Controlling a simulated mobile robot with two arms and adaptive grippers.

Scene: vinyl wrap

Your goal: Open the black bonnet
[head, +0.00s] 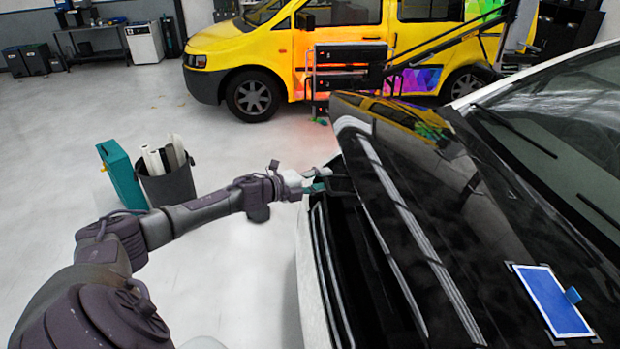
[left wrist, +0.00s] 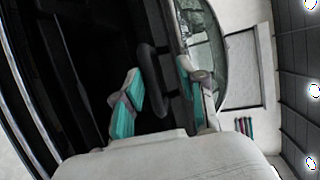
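The glossy black bonnet (head: 430,180) of the white car fills the right of the head view. Its front edge stands above a dark gap over the car's front (head: 325,265), so it looks partly raised. My left gripper (head: 328,180) is at the bonnet's far front corner, at that gap. In the left wrist view its two teal-padded fingers (left wrist: 160,102) are spread apart, with a dark bar-like part (left wrist: 152,80) beyond and between them. I cannot tell whether they touch it. My right gripper is not in view.
A blue card (head: 552,301) lies on the bonnet near the windscreen. A yellow van (head: 340,50) stands behind, with a dark rack (head: 345,70) before it. A bin of rolls (head: 170,182) and a teal box (head: 122,175) stand left. The floor between is clear.

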